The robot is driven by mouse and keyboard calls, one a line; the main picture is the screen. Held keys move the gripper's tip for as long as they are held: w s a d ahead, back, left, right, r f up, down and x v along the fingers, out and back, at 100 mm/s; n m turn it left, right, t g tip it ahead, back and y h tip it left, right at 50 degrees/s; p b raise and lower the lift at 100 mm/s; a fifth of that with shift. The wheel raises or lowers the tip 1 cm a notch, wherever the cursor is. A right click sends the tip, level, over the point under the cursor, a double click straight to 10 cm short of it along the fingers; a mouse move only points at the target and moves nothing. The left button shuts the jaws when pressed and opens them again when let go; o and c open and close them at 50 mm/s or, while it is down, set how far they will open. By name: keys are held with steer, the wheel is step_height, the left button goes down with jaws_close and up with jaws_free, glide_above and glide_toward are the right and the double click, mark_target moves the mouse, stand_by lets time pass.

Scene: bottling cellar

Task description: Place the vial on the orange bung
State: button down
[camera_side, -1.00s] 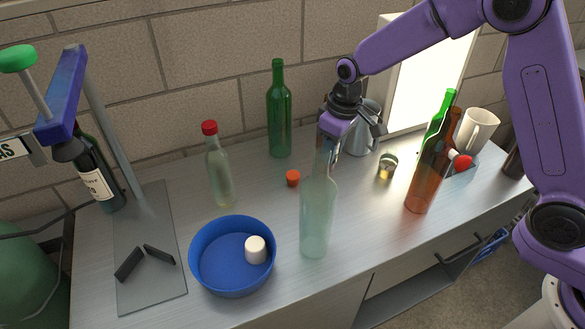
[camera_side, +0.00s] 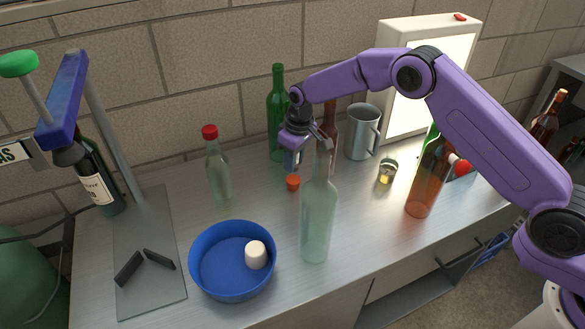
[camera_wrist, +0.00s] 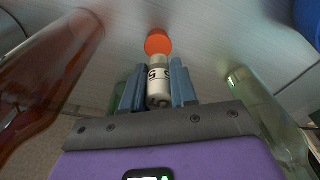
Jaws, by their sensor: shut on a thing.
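The orange bung (camera_side: 292,183) stands on the metal worktop, left of the clear bottle. In the wrist view the bung (camera_wrist: 158,42) shows just past the far end of the vial (camera_wrist: 158,88), which has a pale label with dark letters and a greyish cap end. My gripper (camera_side: 290,160) is shut on the vial, with blue fingers on both sides of it. In the side view it hangs just above the bung, and the vial is too small and covered to make out clearly. I cannot tell whether vial and bung touch.
The clear bottle (camera_side: 317,225) stands in front, right of the bung. A green bottle (camera_side: 277,115) and brown bottle (camera_side: 329,125) stand close behind. A metal jug (camera_side: 361,132), glass jar (camera_side: 387,171), red-capped bottle (camera_side: 217,170) and blue bowl (camera_side: 205,275) stand around.

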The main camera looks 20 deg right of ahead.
steer(key=shift+w+f, duration=0.2)
steer(key=shift+f, duration=1.6)
steer(key=shift+f, duration=0.1)
steer(key=c, duration=0.9)
jaws_free()
steer(key=r, duration=0.8)
steer(key=s+r, duration=0.1)
steer(key=r, duration=0.3)
steer(key=shift+s+d+r, duration=0.1)
steer(key=shift+d, duration=0.25)
steer(key=shift+r, duration=0.1)
